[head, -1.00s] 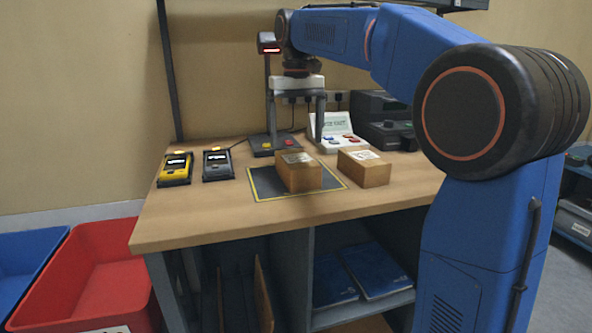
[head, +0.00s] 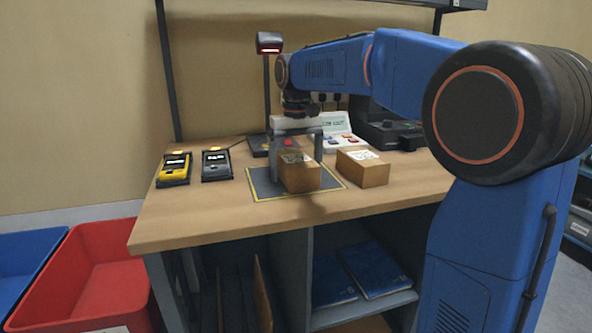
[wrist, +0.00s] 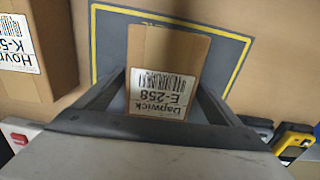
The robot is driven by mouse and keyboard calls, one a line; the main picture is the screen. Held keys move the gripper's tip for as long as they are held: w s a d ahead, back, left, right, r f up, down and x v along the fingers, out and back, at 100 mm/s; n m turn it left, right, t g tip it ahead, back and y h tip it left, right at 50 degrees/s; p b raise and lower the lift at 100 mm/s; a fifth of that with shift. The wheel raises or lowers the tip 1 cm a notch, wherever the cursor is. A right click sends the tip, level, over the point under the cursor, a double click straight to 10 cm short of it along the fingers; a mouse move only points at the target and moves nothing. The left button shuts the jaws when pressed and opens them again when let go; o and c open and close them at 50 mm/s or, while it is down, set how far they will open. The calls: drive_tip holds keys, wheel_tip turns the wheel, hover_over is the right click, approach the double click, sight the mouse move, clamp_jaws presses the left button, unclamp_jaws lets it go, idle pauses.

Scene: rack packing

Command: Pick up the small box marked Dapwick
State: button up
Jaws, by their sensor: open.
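The small box marked Dapwick (head: 302,178) is a brown carton with a white label on top. It sits on the dark yellow-edged mat (head: 263,186) on the bench. In the wrist view its label reads Dapwick E-258 (wrist: 166,75), upside down. My gripper (head: 297,163) is open and low over the box, one finger to each side of it. The wrist view shows the box between the spread fingers of my gripper (wrist: 165,92); I see no clear contact. Part of the box's near end is hidden by the gripper body.
A second brown box (head: 363,168) stands right of the mat; its wrist-view label starts with Hovn (wrist: 28,60). A yellow handheld device (head: 173,169) and a grey one (head: 216,165) stand at left.

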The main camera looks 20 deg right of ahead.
drive_tip(key=c, duration=1.3)
